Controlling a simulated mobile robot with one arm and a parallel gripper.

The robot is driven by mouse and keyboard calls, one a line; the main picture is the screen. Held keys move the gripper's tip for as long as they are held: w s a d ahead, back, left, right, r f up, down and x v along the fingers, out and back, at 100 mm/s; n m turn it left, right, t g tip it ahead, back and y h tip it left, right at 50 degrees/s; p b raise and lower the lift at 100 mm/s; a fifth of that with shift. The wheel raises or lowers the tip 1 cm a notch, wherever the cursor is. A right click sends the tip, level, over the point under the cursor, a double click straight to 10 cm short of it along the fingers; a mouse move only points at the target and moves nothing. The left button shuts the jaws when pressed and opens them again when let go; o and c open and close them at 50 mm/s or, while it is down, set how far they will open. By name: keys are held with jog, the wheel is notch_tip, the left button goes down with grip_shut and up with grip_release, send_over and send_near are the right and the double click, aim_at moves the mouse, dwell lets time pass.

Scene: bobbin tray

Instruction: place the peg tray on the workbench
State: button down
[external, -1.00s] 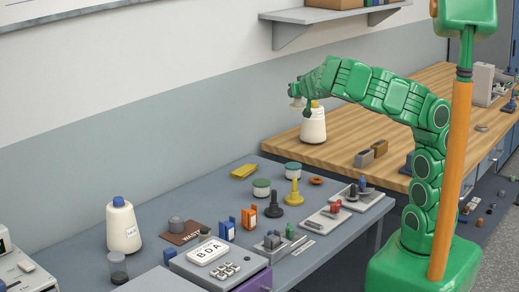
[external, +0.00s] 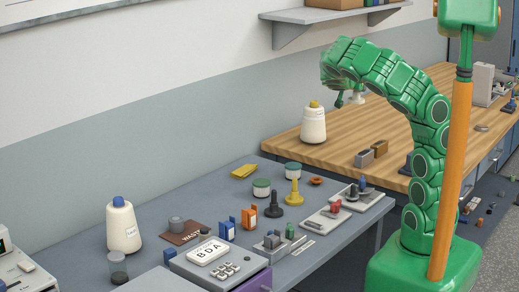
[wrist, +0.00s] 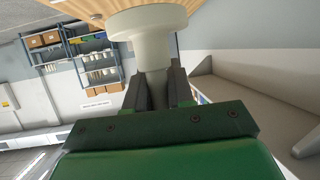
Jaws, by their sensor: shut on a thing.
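My gripper (external: 348,96) hangs above the wood-topped workbench (external: 420,110). It is shut on a cream-white piece (external: 357,98) with a narrow stem and a wide round flange. In the wrist view the dark fingers (wrist: 155,90) grip the stem of this piece (wrist: 150,25), and a wooden surface shows behind its flange. I cannot tell that it is a peg tray. Several light trays with pegs stand on the grey table: one with dark blue and grey pegs (external: 374,200), one with red pegs (external: 318,222), one with grey and green pegs (external: 298,247).
A white bottle with a yellow cap (external: 313,127) stands on the workbench's near left corner. A grey block (external: 364,159) and a brown block (external: 380,149) lie near the front edge. The wood behind them is mostly clear. A wall shelf (external: 300,25) hangs above.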

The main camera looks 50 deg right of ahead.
notch_tip(320, 180, down, 11)
jog(key=s+d+m+g, duration=0.1)
jog(key=s+g, duration=0.1)
jog(key=s, duration=0.1)
jog(key=w+d+f, duration=0.2)
jog(key=w+f, duration=0.1)
jog(key=w+d+f, duration=0.3)
jog(key=w, duration=0.1)
jog(key=w+d+f, duration=0.3)
jog(key=shift+w, duration=0.4)
jog(key=shift+w+d+f, duration=0.2)
jog(key=shift+f, duration=1.7)
jog(key=shift+f, duration=0.1)
jog(key=c, duration=1)
grip_release()
